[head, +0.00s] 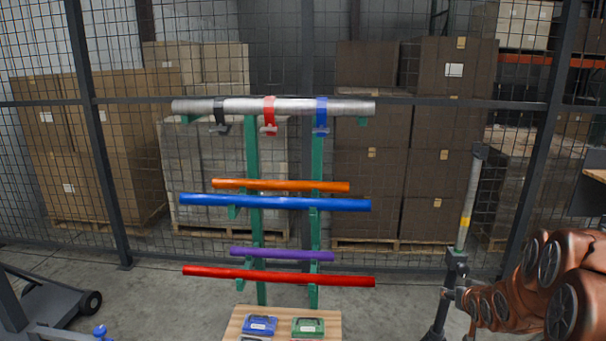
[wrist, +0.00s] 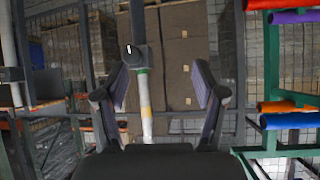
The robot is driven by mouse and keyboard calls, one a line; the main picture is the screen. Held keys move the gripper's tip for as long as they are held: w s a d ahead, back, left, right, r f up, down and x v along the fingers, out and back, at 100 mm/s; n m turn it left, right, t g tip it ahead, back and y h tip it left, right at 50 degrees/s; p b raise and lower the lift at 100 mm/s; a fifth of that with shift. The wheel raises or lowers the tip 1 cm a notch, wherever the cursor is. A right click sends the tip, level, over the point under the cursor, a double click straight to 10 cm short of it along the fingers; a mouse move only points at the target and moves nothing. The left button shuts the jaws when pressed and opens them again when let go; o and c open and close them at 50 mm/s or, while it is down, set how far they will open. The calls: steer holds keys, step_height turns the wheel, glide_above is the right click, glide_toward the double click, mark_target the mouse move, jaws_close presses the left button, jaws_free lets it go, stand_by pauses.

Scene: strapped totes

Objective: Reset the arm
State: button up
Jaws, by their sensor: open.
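My gripper (wrist: 161,86) shows in the wrist view with its two dark fingers spread wide apart. Nothing is held between them. Behind the gap stands a grey pole (wrist: 141,70) with a dark fitting at its upper part and a yellow band lower down. In the head view, copper-coloured links of my arm (head: 540,285) fill the lower right. I cannot make out the fingers there.
A green rack (head: 251,160) holds a silver pipe (head: 345,107) with straps, and orange, blue, purple and red bars. A wooden table (head: 235,322) carries blue and green totes. The pole (head: 468,205) stands near my arm. A mesh fence and stacked boxes (head: 440,130) lie behind.

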steer(key=s+a+r+n+g+p, duration=0.1)
steer(key=s+a+r+g, duration=0.2)
steer(key=s+a, duration=0.4)
steer(key=s+a+r+n+g+y+p, duration=0.1)
steer(key=s+a+r+g, duration=0.3)
steer(key=s, duration=1.8)
steer(key=s+a+r+n+g+y+p, duration=0.1)
steer(key=s+a+r+g, duration=0.3)
steer(key=s+a, duration=0.8)
steer(key=s+g+p, duration=0.1)
steer(key=s, duration=0.1)
steer(key=shift+s, duration=0.35)
